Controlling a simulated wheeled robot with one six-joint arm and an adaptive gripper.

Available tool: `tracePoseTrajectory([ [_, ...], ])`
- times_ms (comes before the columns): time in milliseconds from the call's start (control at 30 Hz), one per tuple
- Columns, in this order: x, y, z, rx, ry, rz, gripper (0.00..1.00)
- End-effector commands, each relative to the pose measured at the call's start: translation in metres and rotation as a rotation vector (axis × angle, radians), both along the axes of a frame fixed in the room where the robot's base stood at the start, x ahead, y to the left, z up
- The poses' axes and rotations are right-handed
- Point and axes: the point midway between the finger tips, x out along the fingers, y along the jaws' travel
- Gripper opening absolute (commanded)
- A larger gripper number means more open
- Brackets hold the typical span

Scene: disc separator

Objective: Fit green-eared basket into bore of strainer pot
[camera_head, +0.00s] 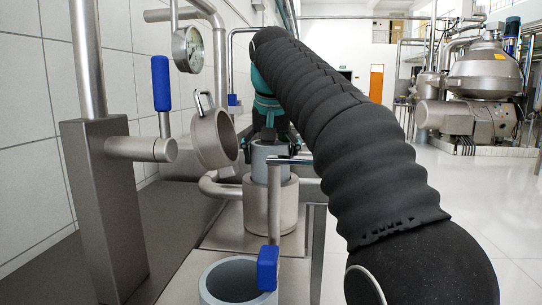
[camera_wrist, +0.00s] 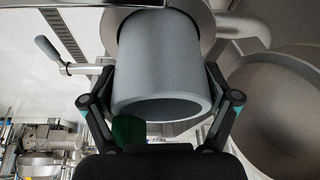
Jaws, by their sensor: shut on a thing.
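The green-eared basket is a grey cylinder (camera_wrist: 160,60) between my gripper's fingers (camera_wrist: 160,78). Its dark green ear (camera_wrist: 128,130) shows below its near rim in the wrist view. In the head view the basket (camera_head: 262,160) stands upright over the steel strainer pot (camera_head: 282,205), its lower end at the pot's mouth. I cannot tell how far it is inside. The pot also shows behind the basket in the wrist view (camera_wrist: 199,13). My gripper is shut on the basket; its fingers are mostly hidden in the head view.
Another grey basket (camera_head: 215,284) with a blue ear (camera_head: 268,268) stands in front. A round steel lid (camera_head: 213,138) is tilted open left of the pot. A steel post (camera_head: 105,200), a blue-handled lever (camera_head: 161,85) and a gauge (camera_head: 188,49) stand at left. Open floor lies at right.

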Motion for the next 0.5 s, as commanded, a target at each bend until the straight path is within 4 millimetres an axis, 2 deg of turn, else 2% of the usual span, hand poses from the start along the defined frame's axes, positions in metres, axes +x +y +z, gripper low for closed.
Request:
tracePoseTrajectory([
  [500,0.0,0.0,-0.012,0.0,-0.001,0.0,0.29],
])
